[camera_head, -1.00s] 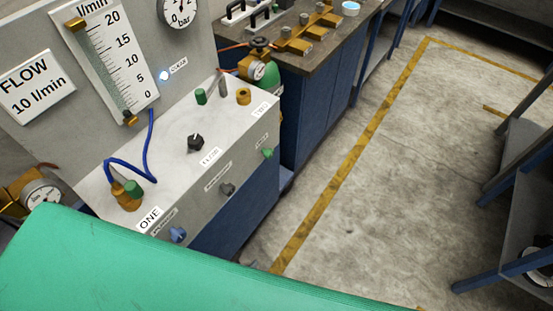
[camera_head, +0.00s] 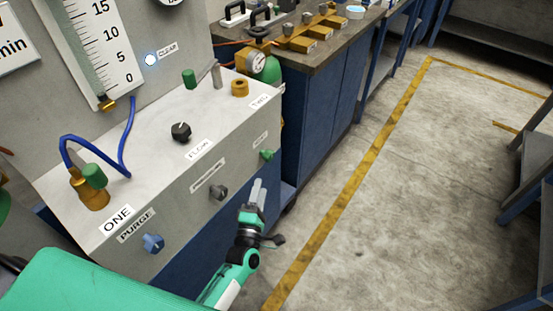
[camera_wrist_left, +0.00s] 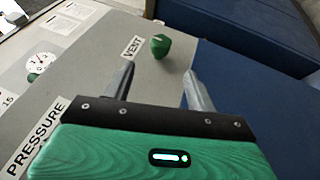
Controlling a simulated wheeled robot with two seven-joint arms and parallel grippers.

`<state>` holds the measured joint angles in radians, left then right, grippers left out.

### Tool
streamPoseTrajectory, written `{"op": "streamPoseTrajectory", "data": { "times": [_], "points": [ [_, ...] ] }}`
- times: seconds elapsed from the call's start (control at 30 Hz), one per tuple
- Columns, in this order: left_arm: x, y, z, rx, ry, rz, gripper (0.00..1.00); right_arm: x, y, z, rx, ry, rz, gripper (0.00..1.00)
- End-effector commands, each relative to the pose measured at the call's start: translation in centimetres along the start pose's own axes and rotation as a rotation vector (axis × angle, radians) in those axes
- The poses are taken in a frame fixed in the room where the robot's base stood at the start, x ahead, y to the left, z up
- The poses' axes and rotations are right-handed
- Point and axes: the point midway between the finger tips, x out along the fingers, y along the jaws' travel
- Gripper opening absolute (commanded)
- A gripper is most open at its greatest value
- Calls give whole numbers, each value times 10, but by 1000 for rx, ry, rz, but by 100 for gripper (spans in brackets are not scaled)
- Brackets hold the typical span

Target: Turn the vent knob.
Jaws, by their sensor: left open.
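The vent knob (camera_wrist_left: 160,46) is small and green, on the cabinet's front face beside a label reading VENT (camera_wrist_left: 133,47) in the left wrist view. In the head view the green knob (camera_head: 267,155) sits at the right end of the front face. My left gripper (camera_wrist_left: 157,85) is open and empty, with its two fingers on either side of the line to the knob and apart from it. In the head view my left gripper (camera_head: 258,193) is just below the knob, in front of the cabinet. My right gripper is not in view.
The front face also carries a blue purge knob (camera_head: 153,243) and a grey knob (camera_head: 218,193). A black knob (camera_head: 181,131), green knobs and a blue hose (camera_head: 128,140) are on top. A workbench (camera_head: 330,60) stands behind; the floor (camera_head: 400,200) to the right is clear.

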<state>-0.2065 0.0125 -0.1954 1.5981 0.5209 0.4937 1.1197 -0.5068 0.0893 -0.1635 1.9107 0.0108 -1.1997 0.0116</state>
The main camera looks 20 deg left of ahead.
Motion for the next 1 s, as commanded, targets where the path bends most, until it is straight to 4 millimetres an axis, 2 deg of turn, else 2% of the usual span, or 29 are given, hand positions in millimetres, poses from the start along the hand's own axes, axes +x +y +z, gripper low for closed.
{"op": "streamPoseTrajectory", "data": {
  "times": [0.4,0.6,0.8,1.0],
  "points": [
    [78,1,1,3,-1,-1,57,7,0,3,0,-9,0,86],
    [109,-1,1,4,-2,-3,57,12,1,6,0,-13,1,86],
    [126,-1,1,4,-2,-3,57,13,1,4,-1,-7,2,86],
    [129,-1,0,4,-1,-4,57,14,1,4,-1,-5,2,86]
  ]
}}
